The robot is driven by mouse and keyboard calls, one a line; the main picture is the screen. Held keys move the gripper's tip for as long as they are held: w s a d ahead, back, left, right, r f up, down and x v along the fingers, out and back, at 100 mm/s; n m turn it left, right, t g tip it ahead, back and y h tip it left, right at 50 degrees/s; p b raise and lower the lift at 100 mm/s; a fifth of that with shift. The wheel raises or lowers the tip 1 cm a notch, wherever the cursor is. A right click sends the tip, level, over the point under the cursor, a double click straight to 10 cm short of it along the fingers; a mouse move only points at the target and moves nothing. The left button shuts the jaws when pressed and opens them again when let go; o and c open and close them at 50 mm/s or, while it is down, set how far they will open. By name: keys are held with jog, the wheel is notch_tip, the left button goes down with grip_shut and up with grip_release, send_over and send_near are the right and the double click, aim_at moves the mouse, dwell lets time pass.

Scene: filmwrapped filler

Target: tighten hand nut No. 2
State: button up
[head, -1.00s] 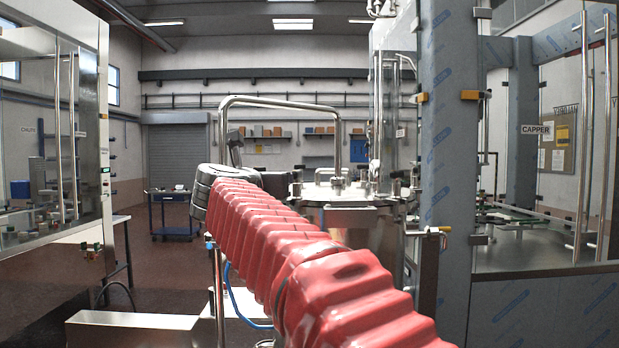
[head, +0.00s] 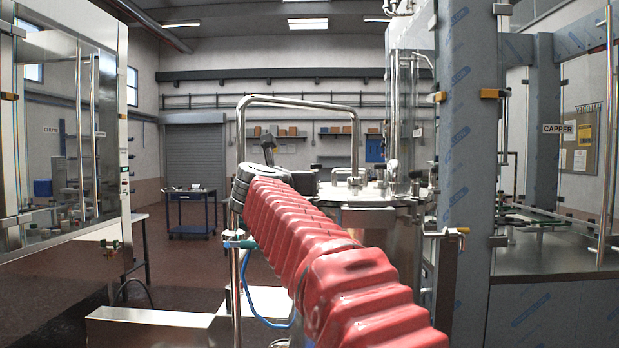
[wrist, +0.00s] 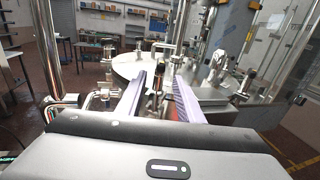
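My gripper (wrist: 159,76) shows in the wrist view as two long pale lilac fingers, apart and pointing at the vessel's round lid (wrist: 127,66). A dark-topped upright part (wrist: 157,73) shows in the gap between the fingers; I cannot tell whether it touches them. Metal clamp fittings stand around the lid's rim, one at the left (wrist: 108,50) and one at the right (wrist: 217,60). I cannot read which is hand nut No. 2. In the head view the lid (head: 372,193) lies beyond my red-sleeved arm, and my fingertips cannot be made out.
A tall bent steel rail (head: 300,100) rises behind my arm. A film-wrapped column (head: 468,160) stands right of the vessel. A glazed machine (head: 60,150) is at the left, and a blue trolley (head: 190,212) stands on open floor behind.

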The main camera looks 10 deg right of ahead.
jog(key=shift+x, duration=4.45)
jog(key=shift+c, duration=0.4)
grip_shut()
